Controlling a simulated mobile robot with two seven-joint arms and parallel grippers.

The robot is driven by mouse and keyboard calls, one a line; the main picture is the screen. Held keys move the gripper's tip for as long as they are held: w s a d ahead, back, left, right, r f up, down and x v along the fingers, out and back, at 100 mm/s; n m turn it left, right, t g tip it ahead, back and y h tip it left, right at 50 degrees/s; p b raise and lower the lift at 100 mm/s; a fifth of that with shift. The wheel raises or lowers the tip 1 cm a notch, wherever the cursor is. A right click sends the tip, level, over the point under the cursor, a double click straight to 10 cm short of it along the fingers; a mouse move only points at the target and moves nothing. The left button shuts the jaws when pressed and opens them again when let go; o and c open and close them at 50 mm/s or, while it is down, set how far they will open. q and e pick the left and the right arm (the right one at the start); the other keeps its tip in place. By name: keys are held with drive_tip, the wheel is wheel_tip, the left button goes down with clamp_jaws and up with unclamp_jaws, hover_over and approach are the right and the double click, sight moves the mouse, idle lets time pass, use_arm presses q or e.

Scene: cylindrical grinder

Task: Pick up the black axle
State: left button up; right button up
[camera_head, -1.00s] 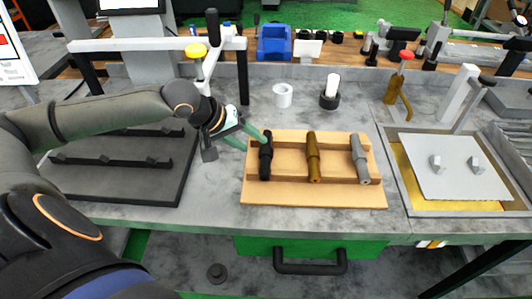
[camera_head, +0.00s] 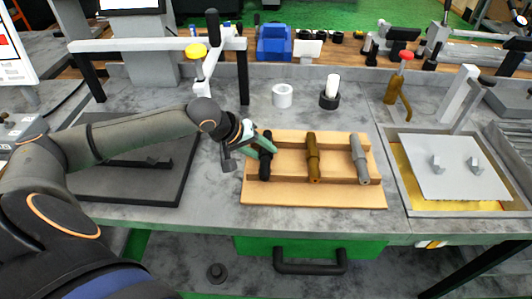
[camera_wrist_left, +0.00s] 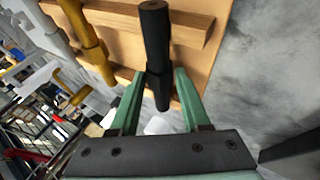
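The black axle (camera_head: 265,166) rests in the wooden rack (camera_head: 310,196), at its left end. In the left wrist view the black axle (camera_wrist_left: 156,45) runs down between the two green fingers of my left gripper (camera_wrist_left: 157,92). The fingers stand on either side of it, with a visible gap to each. In the head view my left gripper (camera_head: 262,147) is at the far end of the axle and partly hides it. My right gripper is not in view.
A brown axle (camera_head: 313,158) and a grey axle (camera_head: 360,158) lie to the right in the same rack. A black tray (camera_head: 140,183) lies left, under my left arm. A white ring (camera_head: 282,95) and a black holder (camera_head: 329,98) stand behind the rack.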

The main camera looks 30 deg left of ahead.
use_arm(q)
clamp_jaws()
idle(1.0)
drive_tip(key=shift+w+r, duration=0.1)
